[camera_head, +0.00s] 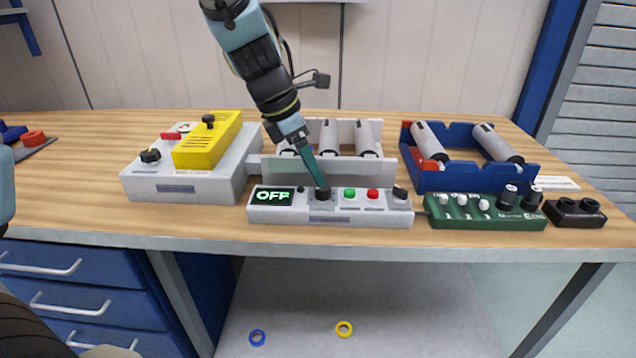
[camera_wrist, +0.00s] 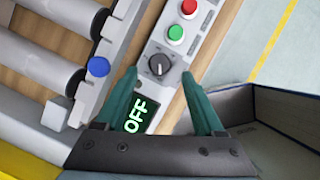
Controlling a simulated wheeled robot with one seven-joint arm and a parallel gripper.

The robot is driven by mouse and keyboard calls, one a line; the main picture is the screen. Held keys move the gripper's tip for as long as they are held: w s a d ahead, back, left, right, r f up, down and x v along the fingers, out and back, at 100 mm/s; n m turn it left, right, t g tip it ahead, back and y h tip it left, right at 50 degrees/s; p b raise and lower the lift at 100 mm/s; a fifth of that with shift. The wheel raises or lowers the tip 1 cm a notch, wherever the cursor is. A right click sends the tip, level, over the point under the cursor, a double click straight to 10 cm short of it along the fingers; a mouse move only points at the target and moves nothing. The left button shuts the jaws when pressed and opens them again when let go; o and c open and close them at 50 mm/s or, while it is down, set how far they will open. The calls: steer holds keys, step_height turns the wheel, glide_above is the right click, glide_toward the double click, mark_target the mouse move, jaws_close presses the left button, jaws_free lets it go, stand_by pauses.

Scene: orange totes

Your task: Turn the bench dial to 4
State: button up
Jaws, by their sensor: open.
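The bench dial (camera_head: 322,194) is a black knob on a grey control box (camera_head: 330,217) at the front of the bench. In the wrist view the dial (camera_wrist: 159,66) shows a light pointer line on its face. A display (camera_head: 272,197) left of it reads OFF in green; it also shows in the wrist view (camera_wrist: 137,115). My gripper (camera_head: 317,180) points down at the dial from above. In the wrist view its green fingers (camera_wrist: 159,74) are open, one on each side of the dial, with gaps showing. Whether the fingertips are level with the knob is unclear.
Green (camera_head: 349,193) and red (camera_head: 372,194) buttons and another black knob (camera_head: 400,192) sit right of the dial. A roller unit (camera_head: 365,168) stands close behind. A yellow-topped box (camera_head: 208,145) is left, a green knob panel (camera_head: 480,212) right. The bench's front edge is near.

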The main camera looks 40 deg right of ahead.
mark_target(323, 191)
steer(key=shift+x, duration=2.35)
jaws_close()
